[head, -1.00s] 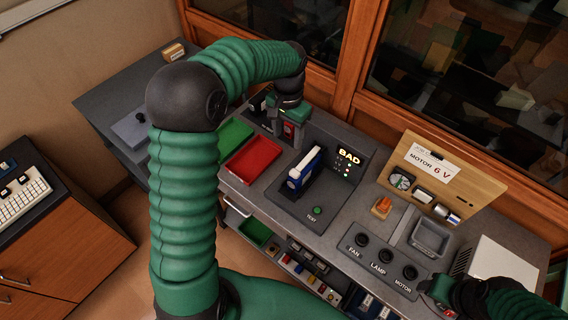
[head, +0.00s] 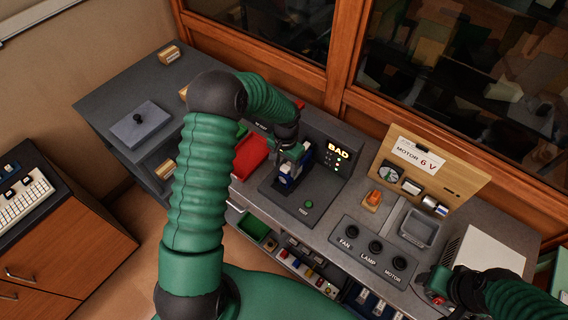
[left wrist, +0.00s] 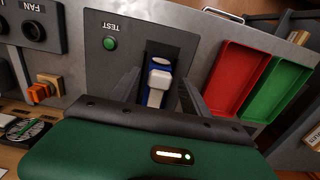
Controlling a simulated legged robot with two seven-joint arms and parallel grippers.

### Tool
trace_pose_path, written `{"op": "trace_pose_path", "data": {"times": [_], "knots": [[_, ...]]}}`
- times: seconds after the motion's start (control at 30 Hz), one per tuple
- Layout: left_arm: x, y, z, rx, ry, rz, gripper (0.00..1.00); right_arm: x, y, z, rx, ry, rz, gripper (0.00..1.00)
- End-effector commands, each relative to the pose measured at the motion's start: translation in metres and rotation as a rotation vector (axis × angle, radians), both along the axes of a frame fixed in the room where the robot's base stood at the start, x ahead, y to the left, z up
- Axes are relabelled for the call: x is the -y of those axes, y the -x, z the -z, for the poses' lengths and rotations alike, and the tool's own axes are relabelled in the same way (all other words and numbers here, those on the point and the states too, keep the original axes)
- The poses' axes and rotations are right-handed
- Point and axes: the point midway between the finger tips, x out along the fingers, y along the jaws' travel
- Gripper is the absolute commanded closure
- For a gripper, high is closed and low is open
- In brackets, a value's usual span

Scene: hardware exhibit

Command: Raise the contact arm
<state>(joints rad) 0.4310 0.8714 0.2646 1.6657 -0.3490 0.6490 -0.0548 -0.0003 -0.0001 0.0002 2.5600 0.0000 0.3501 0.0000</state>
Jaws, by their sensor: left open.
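The dark grey tester (head: 322,188) has a lit "BAD" display (head: 338,151) and a green TEST button (head: 308,204). A blue-and-white block (head: 285,181) is on it, partly hidden by my left gripper (head: 292,158). In the left wrist view, the block's white end (left wrist: 158,86) lies between the spread fingers of my left gripper (left wrist: 160,95), with gaps at both sides. I cannot make out the contact arm as a separate part. My right gripper (head: 440,284) is low at the right; its fingers are not clear.
A red tray (head: 251,157) is left of the tester, with a green tray (left wrist: 274,92) beyond it in the left wrist view. A FAN, LAMP and MOTOR panel (head: 368,248) is to the right. A wooden board (head: 432,170) and a grey bin (head: 419,229) are farther right.

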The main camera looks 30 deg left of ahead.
Motion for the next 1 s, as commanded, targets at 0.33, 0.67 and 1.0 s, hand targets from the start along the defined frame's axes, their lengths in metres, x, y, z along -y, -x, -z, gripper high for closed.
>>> {"op": "trace_pose_path", "data": {"times": [0.33,0.67,1.0], "knots": [[-0.0053,0.0008,0.0026,-0.001,0.013,0.001,0.85,0.0002,0.0001,0.0001,0.000,0.000,0.001,0.42],[-0.0058,0.0020,0.0026,-0.006,0.004,-0.001,1.00,0.0001,0.0000,0.0003,0.000,0.000,0.000,0.42],[-0.0039,0.0029,0.0027,-0.007,0.010,0.000,1.00,0.0001,0.0001,0.0002,0.000,0.000,0.000,0.42]]}}
